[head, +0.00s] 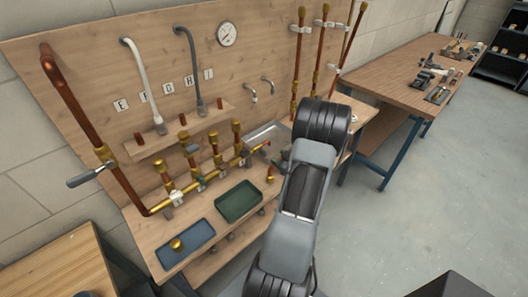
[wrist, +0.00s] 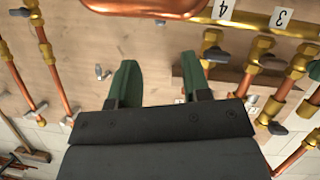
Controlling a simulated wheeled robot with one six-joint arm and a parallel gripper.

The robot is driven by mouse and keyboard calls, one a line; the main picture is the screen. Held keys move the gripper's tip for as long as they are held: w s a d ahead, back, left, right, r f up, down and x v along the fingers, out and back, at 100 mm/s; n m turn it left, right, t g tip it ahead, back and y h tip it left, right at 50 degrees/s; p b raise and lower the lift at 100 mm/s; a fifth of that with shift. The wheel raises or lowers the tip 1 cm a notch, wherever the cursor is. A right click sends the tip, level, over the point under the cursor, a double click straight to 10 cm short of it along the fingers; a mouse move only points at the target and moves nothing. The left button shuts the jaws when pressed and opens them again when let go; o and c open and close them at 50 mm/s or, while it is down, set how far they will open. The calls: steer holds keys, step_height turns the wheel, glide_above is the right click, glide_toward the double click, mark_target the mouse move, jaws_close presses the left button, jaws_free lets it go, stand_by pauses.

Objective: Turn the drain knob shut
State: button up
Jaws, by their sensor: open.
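No knob is readably marked as the drain knob, so I cannot tell which one it is. The brass manifold (head: 185,191) in the head view carries several branches with small valve handles, one of them green (head: 200,182). In the wrist view a grey knob (wrist: 215,55) sits on a brass fitting to the right of my gripper. Another dark knob (wrist: 276,128) is lower right. My gripper (wrist: 158,65) shows two green fingers, spread apart with nothing between them. Neither finger appears to touch a knob. In the head view my arm hides most of the gripper.
A blue tray (head: 186,243) and a green tray (head: 239,202) lie on the bench. A metal sink (head: 268,134) is behind. Copper pipes (head: 298,65) rise on the board at the right. A lever (head: 88,177) sticks out at the left. Floor (head: 440,190) on the right is clear.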

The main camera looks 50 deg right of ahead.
mark_target(264, 151)
steer(key=p+x, duration=0.1)
steer(key=x, duration=1)
steer(key=shift+w+p, duration=0.2)
steer(key=shift+p, duration=0.1)
steer(key=shift+c, duration=0.4)
jaws_close()
